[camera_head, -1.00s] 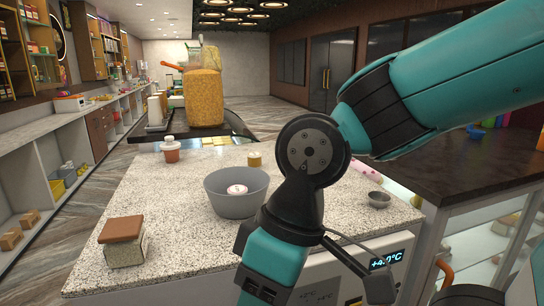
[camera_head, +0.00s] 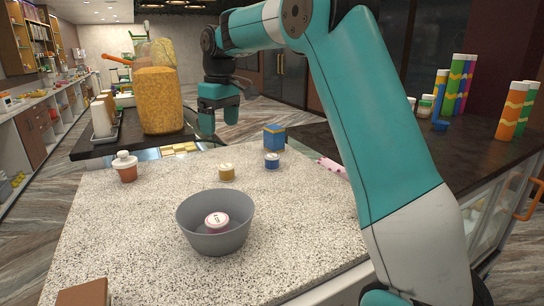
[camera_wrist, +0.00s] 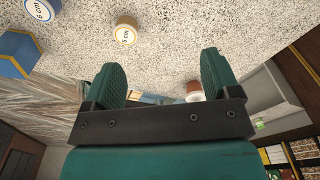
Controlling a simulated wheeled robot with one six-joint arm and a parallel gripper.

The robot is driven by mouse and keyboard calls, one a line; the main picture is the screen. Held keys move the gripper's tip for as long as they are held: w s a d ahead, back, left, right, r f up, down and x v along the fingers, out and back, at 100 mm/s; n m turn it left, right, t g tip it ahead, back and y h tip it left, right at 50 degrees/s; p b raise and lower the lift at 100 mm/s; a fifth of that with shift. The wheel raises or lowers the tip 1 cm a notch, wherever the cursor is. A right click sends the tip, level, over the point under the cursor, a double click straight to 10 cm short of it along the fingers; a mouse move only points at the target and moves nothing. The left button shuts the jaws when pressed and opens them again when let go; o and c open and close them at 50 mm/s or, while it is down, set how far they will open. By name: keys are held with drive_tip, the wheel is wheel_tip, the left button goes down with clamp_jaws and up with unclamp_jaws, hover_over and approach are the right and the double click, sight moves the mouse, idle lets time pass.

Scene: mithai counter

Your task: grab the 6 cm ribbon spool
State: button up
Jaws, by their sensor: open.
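A blue ribbon spool (camera_head: 272,161) stands on the speckled counter (camera_head: 130,240), right of a gold spool (camera_head: 227,173). In the wrist view the blue spool (camera_wrist: 42,8) reads "6 cm" and is cut by the top edge. The gold spool (camera_wrist: 125,31) has a label too small to read surely. A pink-edged spool (camera_head: 217,220) lies inside a grey bowl (camera_head: 238,235). My gripper (camera_head: 219,118) is open and empty, raised beyond the counter's far edge. In the wrist view its fingers (camera_wrist: 163,70) are apart, with both standing spools away from them.
A blue box (camera_head: 274,136) stands just behind the blue spool. A white-lidded terracotta jar (camera_head: 127,170) stands at far left. A large orange-filled container (camera_head: 158,100) is left of my gripper. A pink roll (camera_head: 331,167) lies at right, near my arm. The counter's middle left is clear.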

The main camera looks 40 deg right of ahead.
drive_tip(key=w+d+m+p, duration=0.1)
drive_tip(key=w+d, duration=0.3)
drive_tip(key=d, duration=0.7)
drive_tip(key=m+p, duration=0.1)
drive_tip(key=m, duration=0.1)
hover_over(272, 156)
drive_tip(key=shift+g, duration=0.3)
drive_tip(key=f, duration=1.1)
drive_tip(key=shift+w+d+f, duration=0.1)
drive_tip(key=shift+d+f, duration=0.1)
drive_tip(key=shift+a+f+p, duration=0.15)
drive_tip(key=shift+f+p, duration=1.65)
drive_tip(key=shift+f, duration=1.2)
drive_tip(key=c, duration=1)
